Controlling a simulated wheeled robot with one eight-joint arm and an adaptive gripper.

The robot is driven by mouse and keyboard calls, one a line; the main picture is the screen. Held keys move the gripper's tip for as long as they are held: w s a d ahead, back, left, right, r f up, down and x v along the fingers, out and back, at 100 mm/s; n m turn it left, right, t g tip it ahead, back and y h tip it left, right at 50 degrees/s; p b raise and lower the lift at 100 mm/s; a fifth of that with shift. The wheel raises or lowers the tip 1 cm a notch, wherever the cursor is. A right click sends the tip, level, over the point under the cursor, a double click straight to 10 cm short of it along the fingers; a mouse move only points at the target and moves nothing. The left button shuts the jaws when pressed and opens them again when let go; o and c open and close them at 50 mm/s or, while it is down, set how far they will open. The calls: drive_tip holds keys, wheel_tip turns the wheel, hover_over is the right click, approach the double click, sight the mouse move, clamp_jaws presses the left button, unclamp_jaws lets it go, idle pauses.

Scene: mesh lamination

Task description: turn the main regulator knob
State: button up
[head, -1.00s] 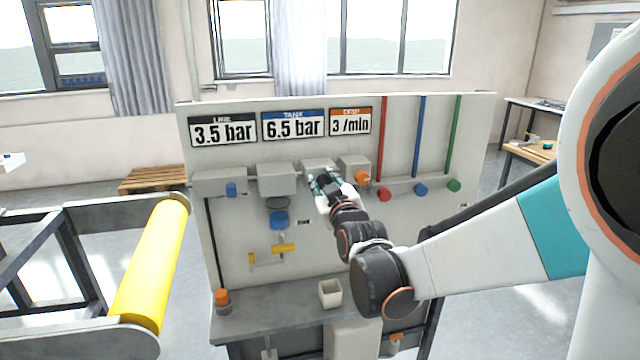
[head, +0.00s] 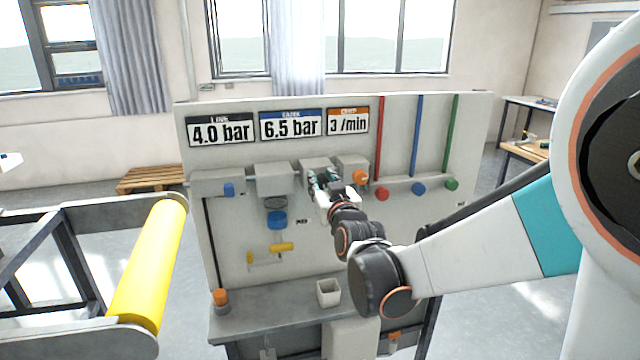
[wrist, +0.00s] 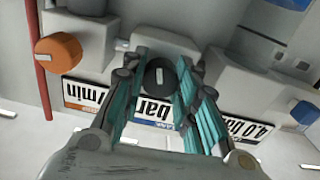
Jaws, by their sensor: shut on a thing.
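The main regulator knob (wrist: 160,78) is a round black knob with a white mark, seen between my fingers in the wrist view. My gripper (wrist: 161,88) is shut on it, one teal finger on each side. In the head view my gripper (head: 322,182) is at the panel (head: 340,255), below the displays, and hides the knob there. The line display (head: 221,130) reads 4.0 bar. The tank display (head: 291,124) reads 6.5 bar and the drip display (head: 348,121) reads 3 /min.
An orange knob (head: 360,177) sits just right of my gripper, with red (head: 382,194), blue (head: 418,188) and green (head: 451,184) knobs beyond. A larger blue part (head: 276,220) and a yellow lever (head: 282,247) are lower left.

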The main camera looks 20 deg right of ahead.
drive_tip(key=o, duration=1.1)
drive_tip(key=shift+c, duration=0.2)
drive_tip(key=shift+s, duration=0.15)
drive_tip(key=s, duration=1.2)
drive_tip(key=s+f+g, duration=0.5)
drive_tip(key=s, duration=0.6)
drive_tip(key=s+f+g, duration=0.6)
drive_tip(key=s, duration=0.5)
drive_tip(key=shift+m, duration=0.3)
